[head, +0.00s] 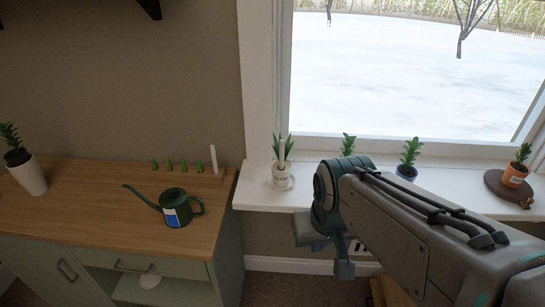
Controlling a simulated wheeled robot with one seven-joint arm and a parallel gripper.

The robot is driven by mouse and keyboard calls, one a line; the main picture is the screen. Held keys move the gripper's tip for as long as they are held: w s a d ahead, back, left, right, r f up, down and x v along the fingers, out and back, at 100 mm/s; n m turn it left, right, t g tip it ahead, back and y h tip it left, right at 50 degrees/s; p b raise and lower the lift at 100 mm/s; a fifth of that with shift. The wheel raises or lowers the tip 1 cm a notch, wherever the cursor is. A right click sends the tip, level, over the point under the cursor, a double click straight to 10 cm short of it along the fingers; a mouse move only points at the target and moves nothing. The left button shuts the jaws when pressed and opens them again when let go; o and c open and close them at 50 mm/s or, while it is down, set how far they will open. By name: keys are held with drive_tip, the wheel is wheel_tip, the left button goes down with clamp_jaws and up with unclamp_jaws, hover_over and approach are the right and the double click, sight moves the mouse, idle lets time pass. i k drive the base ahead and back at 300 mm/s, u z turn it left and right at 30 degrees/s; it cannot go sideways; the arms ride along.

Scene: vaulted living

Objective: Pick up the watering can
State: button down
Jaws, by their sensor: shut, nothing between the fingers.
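The watering can (172,207) is dark green with a blue and white label. It stands upright on the wooden top of the cabinet (95,205), near its front right. Its long spout points left and its handle is on the right. My gripper (344,268) hangs low in front of the window sill, well to the right of the can and apart from it. It is shut and empty. My arm hides part of the sill and the wall below it.
A white potted plant (27,172) stands at the cabinet's left end. Several small green plants and a white candle (214,160) line its back edge. Pots, including a white mug planter (281,177), stand on the window sill (255,193). The cabinet top left of the can is clear.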

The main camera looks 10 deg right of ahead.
sight(176, 209)
drive_tip(key=k, duration=0.5)
drive_tip(key=u, duration=1.7)
drive_tip(key=i, duration=0.95)
drive_tip(key=z, duration=2.1)
